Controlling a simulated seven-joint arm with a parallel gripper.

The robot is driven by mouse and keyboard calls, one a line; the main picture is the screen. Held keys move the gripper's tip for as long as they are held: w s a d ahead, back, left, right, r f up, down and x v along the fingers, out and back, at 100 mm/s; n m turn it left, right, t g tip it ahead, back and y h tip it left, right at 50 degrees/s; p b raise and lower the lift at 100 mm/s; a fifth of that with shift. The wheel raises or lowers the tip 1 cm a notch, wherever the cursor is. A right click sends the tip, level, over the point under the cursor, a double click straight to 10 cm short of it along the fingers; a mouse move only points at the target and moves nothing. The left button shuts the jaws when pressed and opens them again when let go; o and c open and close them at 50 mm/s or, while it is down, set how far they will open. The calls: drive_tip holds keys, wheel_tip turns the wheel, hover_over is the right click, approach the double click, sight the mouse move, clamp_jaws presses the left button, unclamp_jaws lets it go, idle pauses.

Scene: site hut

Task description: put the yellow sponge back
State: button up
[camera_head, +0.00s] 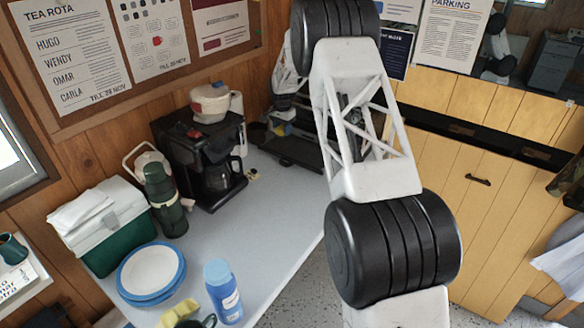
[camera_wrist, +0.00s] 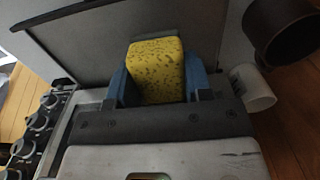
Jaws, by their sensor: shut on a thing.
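The yellow sponge (camera_wrist: 157,68), speckled with dark pores, is between the two blue fingers of my gripper (camera_wrist: 158,84) in the wrist view. My gripper is shut on it, with a finger against each side. A dark grey flat surface lies behind the sponge in that view; I cannot tell whether the sponge touches it. In the head view my gripper (camera_head: 281,127) is small and partly hidden, at the back corner of the counter, right of the coffee maker. The sponge cannot be made out clearly there.
The counter (camera_head: 255,222) is clear in its middle. A black coffee maker (camera_head: 205,160), green flask (camera_head: 163,195), cool box (camera_head: 112,235), blue-rimmed plates (camera_head: 152,270) and blue bottle (camera_head: 223,292) stand along it. A white cup (camera_wrist: 252,87) is right of my gripper in the wrist view.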

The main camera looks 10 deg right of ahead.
drive_tip(key=s+f, duration=0.2)
drive_tip(key=s, duration=1.1)
drive_tip(key=s+f, duration=0.2)
drive_tip(key=s, duration=1.1)
drive_tip(key=s+f, duration=0.2)
drive_tip(key=s, duration=1.1)
drive_tip(key=shift+d+f, duration=0.15)
drive_tip(key=shift+d, duration=0.1)
drive_tip(key=shift+w, duration=0.15)
hover_over(293, 191)
drive_tip(key=shift+f, duration=0.75)
drive_tip(key=shift+f, duration=0.15)
drive_tip(key=shift+f, duration=1.6)
drive_tip(key=shift+f, duration=0.2)
drive_tip(key=o, duration=0.9)
